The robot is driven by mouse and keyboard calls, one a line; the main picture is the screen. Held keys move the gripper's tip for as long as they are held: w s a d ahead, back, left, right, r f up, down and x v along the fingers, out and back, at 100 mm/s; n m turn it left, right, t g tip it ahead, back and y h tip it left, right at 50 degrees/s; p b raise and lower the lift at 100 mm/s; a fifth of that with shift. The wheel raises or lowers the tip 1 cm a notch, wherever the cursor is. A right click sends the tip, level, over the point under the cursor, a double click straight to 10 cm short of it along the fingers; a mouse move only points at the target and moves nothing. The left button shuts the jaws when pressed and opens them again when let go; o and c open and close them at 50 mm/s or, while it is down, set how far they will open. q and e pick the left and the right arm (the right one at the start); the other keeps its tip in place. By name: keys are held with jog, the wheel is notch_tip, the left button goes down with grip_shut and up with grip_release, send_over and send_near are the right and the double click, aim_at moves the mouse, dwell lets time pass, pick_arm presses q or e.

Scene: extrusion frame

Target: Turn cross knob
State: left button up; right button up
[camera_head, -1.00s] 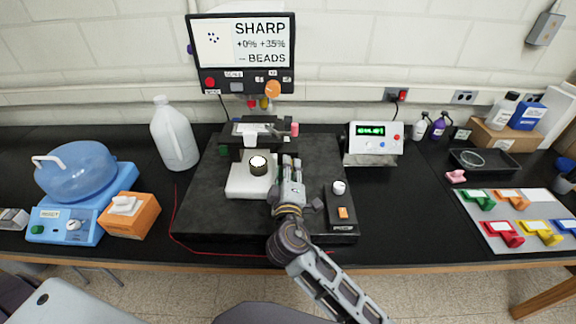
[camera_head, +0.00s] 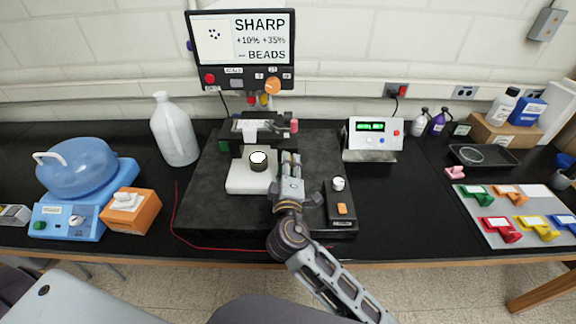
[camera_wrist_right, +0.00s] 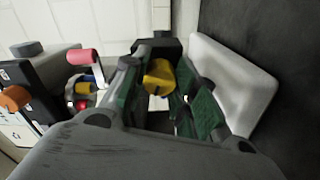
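A yellow knob (camera_wrist_right: 158,77), which I take to be the cross knob, sits between the green-padded fingers of my right gripper (camera_wrist_right: 160,92) in the right wrist view. The fingertips appear closed on its two sides, though the contact is partly hidden. The gripper hides the yellow knob there. The monitor (camera_head: 240,50) reads SHARP, +10% +35%, BEADS. My left gripper is not in view.
A pink-red cylinder (camera_wrist_right: 83,57) stands close left of the fingers in the wrist view. A black control box (camera_head: 340,205) with a white knob lies right of the gripper. A white meter (camera_head: 375,132) stands behind. A jug (camera_head: 174,130) stands left.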

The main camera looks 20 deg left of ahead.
jog(key=shift+s+f, duration=0.1)
jog(key=shift+f, duration=0.35)
jog(key=shift+s+f, duration=0.4)
jog(key=shift+s, duration=0.1)
jog(key=shift+o, duration=0.4)
jog(key=shift+s, duration=0.2)
jog(key=r+v, duration=0.1)
jog(key=v, duration=0.9)
jog(key=shift+s+d+r, duration=0.2)
jog(key=shift+d+r, duration=0.05)
jog(key=shift+r, duration=0.1)
jog(key=shift+w, duration=0.1)
